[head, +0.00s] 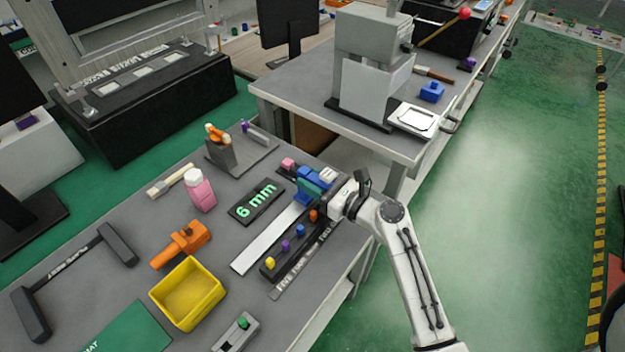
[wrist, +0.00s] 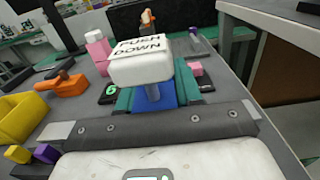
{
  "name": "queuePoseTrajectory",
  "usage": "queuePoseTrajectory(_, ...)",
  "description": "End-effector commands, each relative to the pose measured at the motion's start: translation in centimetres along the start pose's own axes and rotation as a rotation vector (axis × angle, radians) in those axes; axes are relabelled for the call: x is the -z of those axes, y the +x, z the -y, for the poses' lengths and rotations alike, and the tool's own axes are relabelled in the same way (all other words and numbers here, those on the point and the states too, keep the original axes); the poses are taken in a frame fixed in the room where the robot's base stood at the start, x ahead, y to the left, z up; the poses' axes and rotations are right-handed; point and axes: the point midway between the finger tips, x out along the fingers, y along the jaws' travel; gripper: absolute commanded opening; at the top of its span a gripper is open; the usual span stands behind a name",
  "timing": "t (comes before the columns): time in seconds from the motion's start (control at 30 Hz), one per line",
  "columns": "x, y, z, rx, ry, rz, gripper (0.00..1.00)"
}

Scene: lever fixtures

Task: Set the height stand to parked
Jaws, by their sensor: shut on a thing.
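The height stand has a pale flat rail (head: 268,240) on the table and a blue carriage (head: 318,173) near its far end. A white knob marked PUSH DOWN (wrist: 142,60) stands on the carriage, upright on a short post; it also shows in the head view (head: 328,176). A black display (head: 256,202) beside the rail reads 6 mm. My gripper (head: 309,189) is at the carriage from the near right side. In the wrist view its teal fingers (wrist: 152,98) are on either side of the blue block, shut on it below the knob. The carriage's underside is hidden.
Yellow (head: 270,263), purple, blue and orange pegs line a black strip beside the rail; its lettering is partly unreadable. A pink block (head: 288,163) sits beyond the carriage. A yellow bin (head: 188,293), orange clamp (head: 182,244) and pink bottle (head: 200,190) stand left.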

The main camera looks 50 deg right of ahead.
Motion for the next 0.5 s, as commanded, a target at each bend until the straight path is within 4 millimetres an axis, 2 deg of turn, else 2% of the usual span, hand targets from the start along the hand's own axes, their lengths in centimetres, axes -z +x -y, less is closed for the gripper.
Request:
queuePoseTrajectory(0.07,0.0,0.0,0.2,0.001,0.0,0.0,0.0)
queuePoseTrajectory(0.17,0.0,0.1,1.6,0.004,-0.002,0.0,0.0)
queuePoseTrajectory(0.4,0.0,0.1,7.2,0.004,-0.002,0.0,0.0)
queuePoseTrajectory(0.5,0.1,0.1,8.7,0.002,-0.002,-0.001,0.0)
